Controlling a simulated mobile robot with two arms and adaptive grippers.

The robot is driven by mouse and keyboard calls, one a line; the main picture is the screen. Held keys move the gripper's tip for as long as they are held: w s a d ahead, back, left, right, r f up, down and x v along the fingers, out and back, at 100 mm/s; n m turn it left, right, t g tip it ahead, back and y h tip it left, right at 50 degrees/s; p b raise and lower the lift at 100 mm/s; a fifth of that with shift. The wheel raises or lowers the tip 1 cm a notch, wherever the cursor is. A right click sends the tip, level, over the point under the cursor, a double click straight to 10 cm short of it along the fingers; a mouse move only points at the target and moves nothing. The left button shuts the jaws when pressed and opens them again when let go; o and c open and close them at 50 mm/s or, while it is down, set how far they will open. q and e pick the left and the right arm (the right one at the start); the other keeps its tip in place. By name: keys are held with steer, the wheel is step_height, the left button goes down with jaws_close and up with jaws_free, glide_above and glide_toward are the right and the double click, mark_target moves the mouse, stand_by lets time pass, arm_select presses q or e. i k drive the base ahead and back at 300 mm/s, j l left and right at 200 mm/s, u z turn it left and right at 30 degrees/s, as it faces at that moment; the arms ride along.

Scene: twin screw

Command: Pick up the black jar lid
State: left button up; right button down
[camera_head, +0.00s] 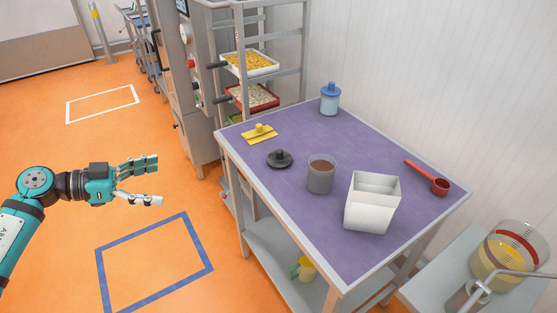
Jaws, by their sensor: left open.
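The black jar lid (279,159) lies on the purple-topped table (270,198), towards its left side. It is a dark disc with a small knob on top. A see-through jar with dark contents (320,175) stands to the right of it, a little apart, with no lid seen on it. My left gripper (158,181) is open and empty, over the orange floor to the left of the table. It is well apart from the lid. My right gripper does not show.
A blue-lidded jar (330,99) stands at the back corner. A white square container (372,202) and a red scoop (428,178) are to the right. A rack with trays (250,62) stands behind the table.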

mark_target(280, 159)
steer(key=i+j+z, duration=0.1)
steer(key=i+z, duration=0.15)
steer(key=z, duration=0.15)
steer(key=i+j+z, duration=0.15)
steer(key=z, duration=0.2)
steer(key=i+j+z, duration=0.2)
steer(key=z, duration=0.2)
